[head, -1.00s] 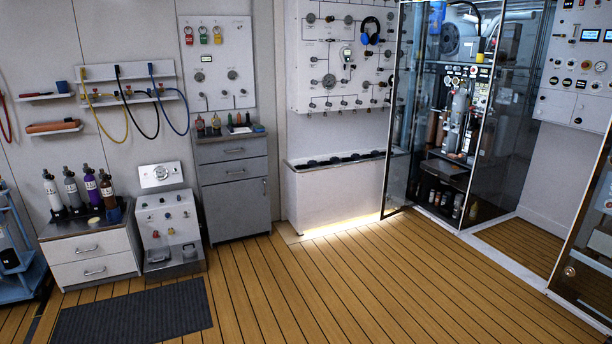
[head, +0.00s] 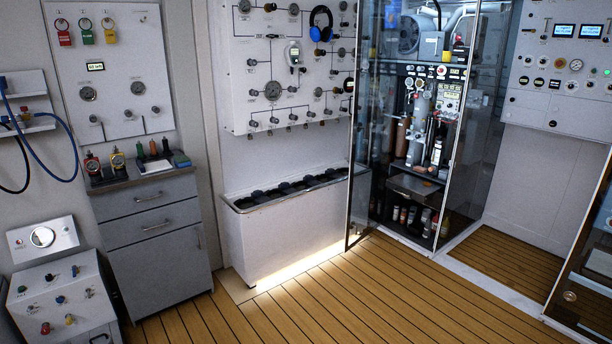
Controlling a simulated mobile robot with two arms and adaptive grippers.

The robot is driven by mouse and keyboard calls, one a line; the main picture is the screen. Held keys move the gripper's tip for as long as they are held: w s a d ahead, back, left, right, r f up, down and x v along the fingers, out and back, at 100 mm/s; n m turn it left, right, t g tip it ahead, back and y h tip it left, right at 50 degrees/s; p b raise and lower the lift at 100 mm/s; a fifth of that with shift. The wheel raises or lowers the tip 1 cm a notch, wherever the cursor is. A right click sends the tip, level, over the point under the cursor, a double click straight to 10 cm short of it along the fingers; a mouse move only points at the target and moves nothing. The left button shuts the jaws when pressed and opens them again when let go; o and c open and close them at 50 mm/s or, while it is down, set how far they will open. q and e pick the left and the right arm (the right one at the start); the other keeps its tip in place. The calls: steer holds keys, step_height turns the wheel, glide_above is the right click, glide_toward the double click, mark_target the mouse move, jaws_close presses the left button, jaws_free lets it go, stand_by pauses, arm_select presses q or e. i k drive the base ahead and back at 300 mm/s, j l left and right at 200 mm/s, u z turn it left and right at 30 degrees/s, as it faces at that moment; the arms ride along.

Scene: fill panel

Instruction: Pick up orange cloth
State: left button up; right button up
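I see no orange cloth in the head view now. A flat orange-brown item lay on a small wall shelf at the far left of the earlier view, and that shelf is now outside the picture. I cannot tell whether that item was a cloth. Neither of my grippers is in view.
A grey drawer cabinet (head: 160,262) with small bottles on top stands at left, beside a white control box (head: 62,300). A white trough (head: 290,235) stands below the gauge panel (head: 290,90). A glass cabinet (head: 425,130) is at right. The plank floor (head: 350,300) in front is clear.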

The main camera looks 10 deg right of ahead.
mark_target(421, 170)
steer(key=i+l+z, duration=0.25)
steer(key=i+z, duration=0.25)
steer(key=i, duration=0.65)
steer(key=i+j+z, duration=0.2)
steer(key=i+z, duration=0.3)
steer(key=i, duration=0.65)
